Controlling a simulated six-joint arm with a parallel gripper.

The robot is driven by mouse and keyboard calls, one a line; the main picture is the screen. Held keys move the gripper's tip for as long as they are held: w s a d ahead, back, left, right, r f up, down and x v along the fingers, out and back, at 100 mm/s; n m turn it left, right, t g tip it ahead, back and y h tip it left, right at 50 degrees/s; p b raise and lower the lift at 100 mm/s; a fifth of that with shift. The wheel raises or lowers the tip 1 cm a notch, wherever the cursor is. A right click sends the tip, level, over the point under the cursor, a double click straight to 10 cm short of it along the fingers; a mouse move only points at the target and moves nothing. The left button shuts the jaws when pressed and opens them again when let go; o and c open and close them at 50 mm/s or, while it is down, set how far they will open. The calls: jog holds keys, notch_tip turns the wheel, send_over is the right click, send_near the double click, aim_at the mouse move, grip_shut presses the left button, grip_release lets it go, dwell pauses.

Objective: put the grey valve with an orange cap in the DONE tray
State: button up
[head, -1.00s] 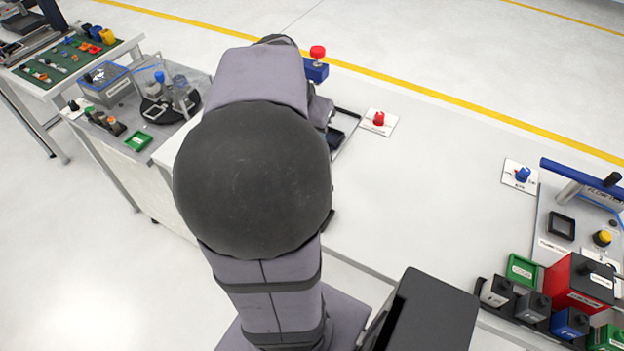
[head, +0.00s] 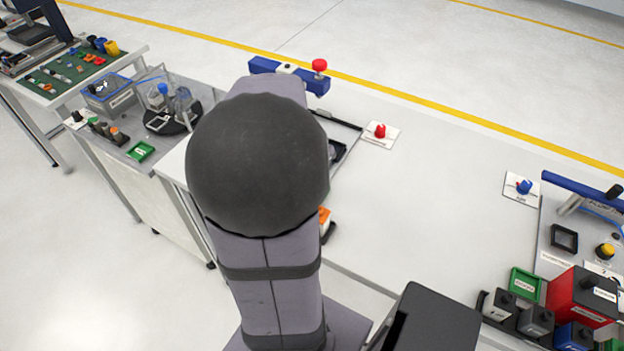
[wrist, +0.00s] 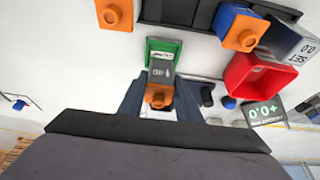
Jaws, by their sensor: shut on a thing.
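My gripper (wrist: 160,103) is shut on a grey valve (wrist: 161,73) with an orange cap (wrist: 157,96), seen in the wrist view. The dark fingers are on either side of it. The valve's grey body overlaps a small green tray (wrist: 164,43) with a pale label too small to read surely. I cannot tell whether the valve touches the tray. In the head view my arm hides the gripper and the held valve.
In the wrist view a pale block with an orange cap (wrist: 114,14), a blue one with an orange cap (wrist: 240,30) and a red bin (wrist: 252,80) lie around the tray. A display (wrist: 265,112) is at the right. In the head view the table's middle (head: 440,190) is clear.

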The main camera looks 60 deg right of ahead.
jog(key=shift+f, duration=1.75)
jog(key=shift+f+b, duration=0.2)
jog(key=shift+b, duration=0.2)
jog(key=o, duration=1.2)
jog(key=shift+r, duration=0.15)
jog(key=shift+r+p, duration=0.15)
jog(key=shift+p, duration=0.2)
jog(key=v, duration=1.2)
